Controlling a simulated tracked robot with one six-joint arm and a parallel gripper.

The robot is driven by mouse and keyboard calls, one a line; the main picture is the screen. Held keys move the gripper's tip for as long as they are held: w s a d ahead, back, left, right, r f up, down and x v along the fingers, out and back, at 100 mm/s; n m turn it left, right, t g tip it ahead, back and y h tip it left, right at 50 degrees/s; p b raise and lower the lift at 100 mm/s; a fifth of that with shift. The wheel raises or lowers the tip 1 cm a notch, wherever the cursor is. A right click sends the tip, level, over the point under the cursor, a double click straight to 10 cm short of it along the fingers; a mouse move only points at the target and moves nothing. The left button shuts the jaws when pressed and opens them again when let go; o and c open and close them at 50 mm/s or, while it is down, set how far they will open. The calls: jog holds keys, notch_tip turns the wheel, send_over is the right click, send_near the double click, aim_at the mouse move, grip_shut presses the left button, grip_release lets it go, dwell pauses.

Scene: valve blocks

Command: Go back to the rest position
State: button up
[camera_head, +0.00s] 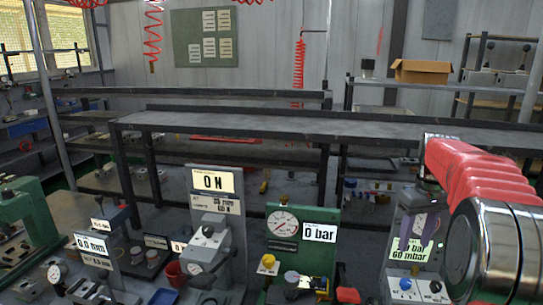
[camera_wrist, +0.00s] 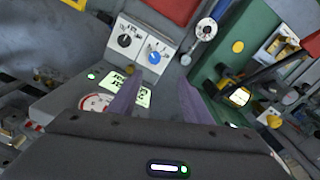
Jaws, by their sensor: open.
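My red arm (camera_head: 480,180) reaches in from the right in the head view. My gripper (camera_head: 424,228) hangs in front of the grey valve block at the right. In the wrist view, its two purple fingers (camera_wrist: 168,90) stand apart with nothing between them. Beyond them are a lit green-white display (camera_wrist: 130,88), a black knob (camera_wrist: 124,41) and a blue knob (camera_wrist: 154,57) on white panels. The same block's display (camera_head: 410,250) shows in the head view, partly covered by my gripper. I cannot tell whether a finger touches the block.
A green block (camera_head: 332,215) with a gauge and a "0 bar" display stands left of my gripper. A grey block (camera_head: 225,215) with an "ON" display stands further left. A long dark bench (camera_head: 300,125) runs behind. The air above the blocks is clear.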

jog(key=s+a+r+t, duration=0.1)
jog(key=s+a, duration=0.5)
jog(key=a, duration=0.1)
jog(key=s+a+r+t, duration=0.1)
jog(key=s+a, duration=0.5)
jog(key=a, duration=0.1)
jog(key=s+a+r+m+t, duration=0.1)
jog(key=s+a+r+t, duration=0.1)
jog(key=s+a, duration=0.4)
jog(key=shift+s+a+h, duration=0.25)
jog(key=shift+a+h, duration=0.05)
jog(key=shift+a, duration=0.35)
jog(key=s+a+f+t, duration=0.1)
jog(key=s+a+f, duration=0.3)
jog(key=s, duration=0.3)
jog(key=shift+s+f, duration=0.25)
jog(key=shift+f, duration=0.1)
